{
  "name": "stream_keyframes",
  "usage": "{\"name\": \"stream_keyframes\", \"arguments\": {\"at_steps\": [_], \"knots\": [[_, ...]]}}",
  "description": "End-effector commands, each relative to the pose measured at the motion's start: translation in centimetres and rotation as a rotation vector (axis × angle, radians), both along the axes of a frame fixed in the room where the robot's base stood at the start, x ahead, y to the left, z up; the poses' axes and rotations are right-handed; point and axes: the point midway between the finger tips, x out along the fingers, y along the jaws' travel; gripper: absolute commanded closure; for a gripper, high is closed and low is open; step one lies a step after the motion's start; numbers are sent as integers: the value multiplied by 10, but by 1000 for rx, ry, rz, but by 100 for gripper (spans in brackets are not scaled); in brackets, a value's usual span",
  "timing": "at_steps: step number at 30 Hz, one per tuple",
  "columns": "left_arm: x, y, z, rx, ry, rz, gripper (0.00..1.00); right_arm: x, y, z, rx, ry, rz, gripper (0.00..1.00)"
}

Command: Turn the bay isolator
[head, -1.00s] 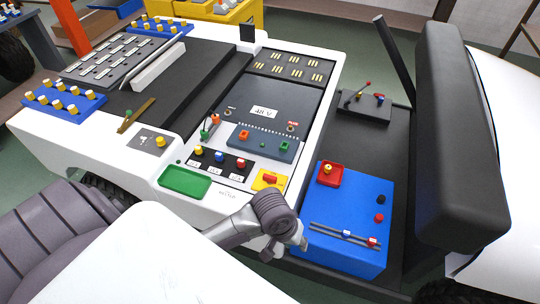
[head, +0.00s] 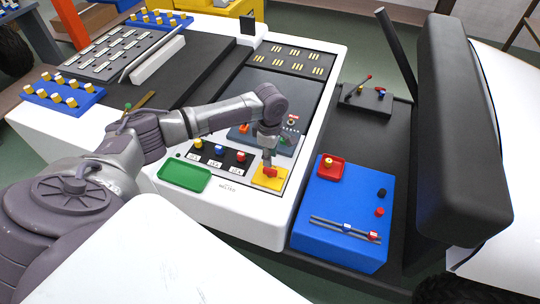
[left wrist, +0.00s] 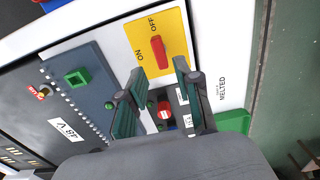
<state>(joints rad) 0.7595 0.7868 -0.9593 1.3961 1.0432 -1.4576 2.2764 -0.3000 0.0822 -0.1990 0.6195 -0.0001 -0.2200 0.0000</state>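The bay isolator is a red handle (head: 271,172) on a yellow plate (head: 264,183) at the front right corner of the white panel. In the left wrist view the red handle (left wrist: 159,52) lies lengthwise, one end toward the OFF label, with ON to its left on the yellow plate (left wrist: 142,36). My left gripper (head: 267,163) is right above the handle, pointing down. In the left wrist view its two fingers (left wrist: 160,73) are apart, with nothing between the tips; the handle lies just beyond them. Contact is not visible. My right gripper is not in view.
Beside the plate are a row of coloured knobs (head: 219,150) and a green tray (head: 185,174). A blue box (head: 333,236) with sliders and a red tray stands to the right. A black seat back (head: 462,130) rises at the far right.

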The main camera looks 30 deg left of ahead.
Motion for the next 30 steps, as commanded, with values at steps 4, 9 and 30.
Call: {"name": "stream_keyframes", "arguments": {"at_steps": [4, 9, 30], "knots": [[0, 0, -21, 0, -1, -3, 67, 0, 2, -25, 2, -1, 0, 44], [0, 0, -40, 0, -2, -3, 67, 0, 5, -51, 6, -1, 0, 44], [0, -1, -70, -1, -1, -3, 100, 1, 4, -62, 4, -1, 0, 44]]}}
